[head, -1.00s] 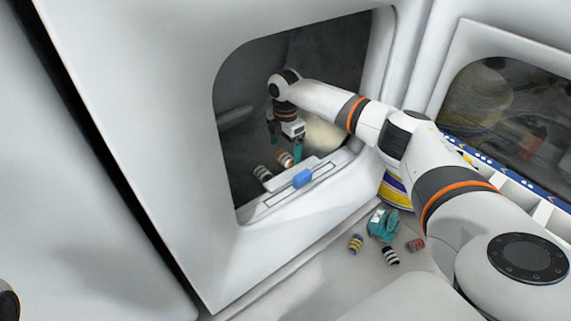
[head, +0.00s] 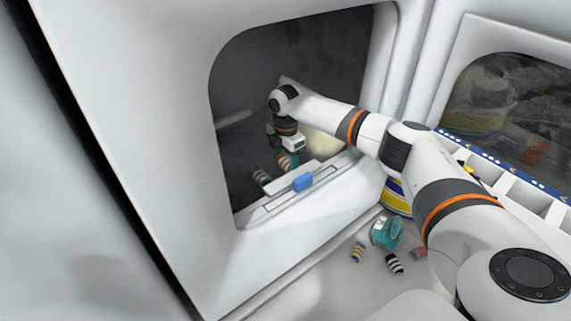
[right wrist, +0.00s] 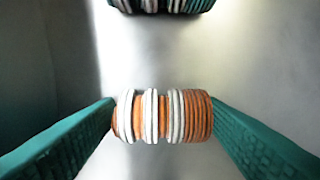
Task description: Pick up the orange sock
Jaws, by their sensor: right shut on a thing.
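The orange sock (right wrist: 165,116), a rolled bundle with orange and white stripes, lies between the teal fingers of my right gripper (right wrist: 163,118) in the right wrist view. Both fingers touch its ends, so the gripper is shut on it. In the head view my right gripper (head: 284,158) reaches down inside the recessed opening, with the orange sock (head: 285,162) partly hidden at its fingertips. My left gripper is not in view.
A dark-and-white striped sock (head: 262,177) lies beside it in the opening; a blue block (head: 303,182) sits on the sill.

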